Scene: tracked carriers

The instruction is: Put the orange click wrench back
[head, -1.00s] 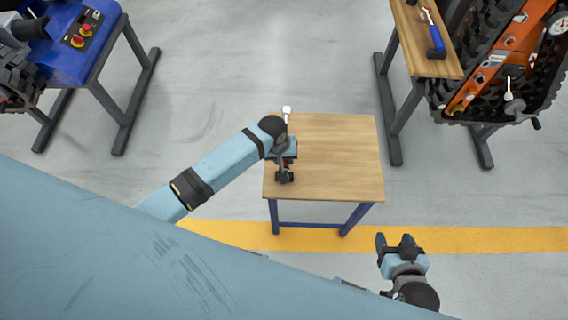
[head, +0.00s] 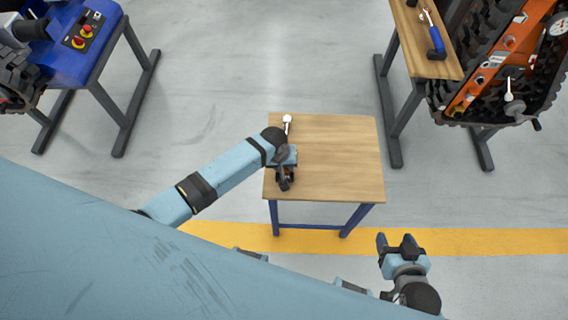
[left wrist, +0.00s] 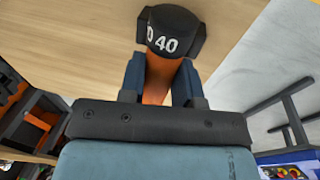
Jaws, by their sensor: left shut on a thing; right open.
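The orange click wrench has an orange handle (left wrist: 157,80) and a black end cap marked "40" (left wrist: 172,32) in the left wrist view. My left gripper (left wrist: 160,80) is shut on the handle, with a blue-grey finger on each side. In the head view my left gripper (head: 284,172) is over the left side of the small wooden table (head: 340,160). The wrench's bright metal head (head: 287,119) sticks out beyond it; the arm hides most of the handle. I cannot tell whether the wrench touches the tabletop. My right gripper (head: 394,241) is open and empty, in front of the table.
A second wooden bench (head: 408,40) at upper right holds a blue-handled wrench (head: 433,36). Beside it stands an orange tracked carrier (head: 510,55). A blue unit with red buttons (head: 75,40) is at upper left. The small table's right half is clear.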

